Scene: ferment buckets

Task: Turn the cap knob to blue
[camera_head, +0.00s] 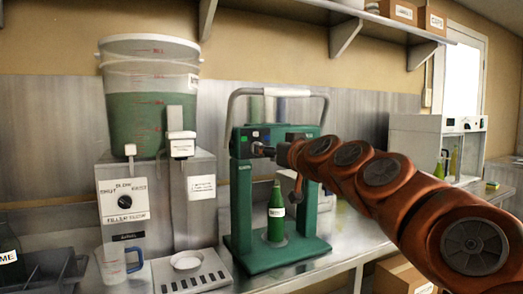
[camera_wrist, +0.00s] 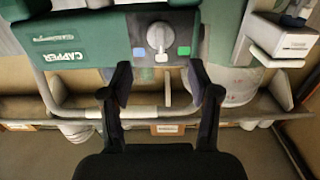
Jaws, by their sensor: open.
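The green capper (camera_head: 243,200) stands on the bench, with a green bottle (camera_head: 277,212) upright in its frame. In the wrist view its front panel (camera_wrist: 95,45) appears upside down. The pale grey cap knob (camera_wrist: 160,37) is on that panel, its grip bar roughly upright in line with a white mark (camera_wrist: 161,58). In the head view my gripper (camera_head: 268,150) hides the knob.
A filler with a green-filled bucket (camera_head: 150,115) and its own black knob (camera_head: 124,203) stands left. A jug (camera_head: 117,262) and a drip tray (camera_head: 205,272) are in front of it. The capper's metal handle (camera_head: 233,100) arches above the panel. A white machine (camera_head: 415,135) stands right.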

